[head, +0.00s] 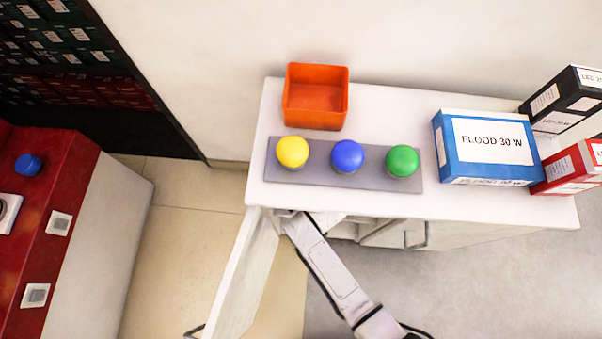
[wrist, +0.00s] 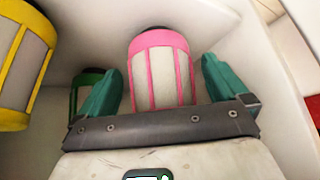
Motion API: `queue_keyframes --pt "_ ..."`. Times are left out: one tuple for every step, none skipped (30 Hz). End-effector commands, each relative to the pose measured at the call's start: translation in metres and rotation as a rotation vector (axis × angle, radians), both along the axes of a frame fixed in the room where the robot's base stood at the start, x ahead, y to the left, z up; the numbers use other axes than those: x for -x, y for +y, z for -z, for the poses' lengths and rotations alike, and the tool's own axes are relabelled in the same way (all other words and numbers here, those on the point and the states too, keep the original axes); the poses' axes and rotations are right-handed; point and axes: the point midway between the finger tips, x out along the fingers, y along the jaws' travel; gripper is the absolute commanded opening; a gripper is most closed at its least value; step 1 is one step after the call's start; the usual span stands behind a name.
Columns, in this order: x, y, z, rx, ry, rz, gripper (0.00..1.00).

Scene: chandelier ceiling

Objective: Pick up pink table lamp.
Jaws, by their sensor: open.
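The pink table lamp (wrist: 160,66) shows in the wrist view, with a pink frame around a pale shade and a dark top. It is inside the white cabinet (head: 262,185). My gripper (wrist: 163,70) is open, with one teal finger on each side of the lamp in the picture. I cannot tell whether the fingers touch it. The lamp's lower part is hidden behind my gripper. In the head view my arm reaches in under the cabinet top, and the lamp and gripper are hidden there.
A yellow lamp (wrist: 22,62) is close on the left in the wrist view, and a green lamp (wrist: 84,84) is behind the left finger. Cabinet walls are close around. The cabinet door (head: 238,275) stands open. An orange bin (head: 316,115) and blue box (head: 487,150) are on top.

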Motion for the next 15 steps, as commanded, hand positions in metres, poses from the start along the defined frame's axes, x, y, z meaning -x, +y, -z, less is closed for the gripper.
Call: queue_keyframes --pt "-0.0018 0.0013 0.0069 0.001 0.002 0.000 1.00" --pt "-0.0024 0.0017 0.0089 0.001 0.001 -0.001 1.00" --pt "-0.0032 0.0022 0.0101 0.001 0.001 -0.001 1.00" --pt "-0.0037 0.0024 0.0106 0.001 0.001 0.000 1.00" --pt "-0.0039 0.0025 0.0109 0.001 0.001 0.000 1.00" --pt "-0.0039 0.0026 0.0110 0.001 0.001 0.000 1.00" --pt "-0.0040 0.0025 0.0109 0.001 0.001 0.000 1.00" --pt "-0.0039 0.0024 0.0107 0.001 0.001 0.000 1.00" --pt "-0.0040 0.0025 0.0106 0.000 0.000 0.000 1.00" --pt "-0.0039 0.0024 0.0106 0.000 0.000 0.000 1.00" --pt "-0.0039 0.0024 0.0105 0.000 0.000 0.000 1.00" --pt "-0.0039 0.0024 0.0105 0.000 0.000 0.000 0.97" --pt "-0.0039 0.0024 0.0105 0.000 0.000 0.000 0.94" --pt "-0.0039 0.0024 0.0105 0.000 0.000 0.000 0.91" --pt "-0.0039 0.0024 0.0105 0.000 0.000 0.000 0.88"
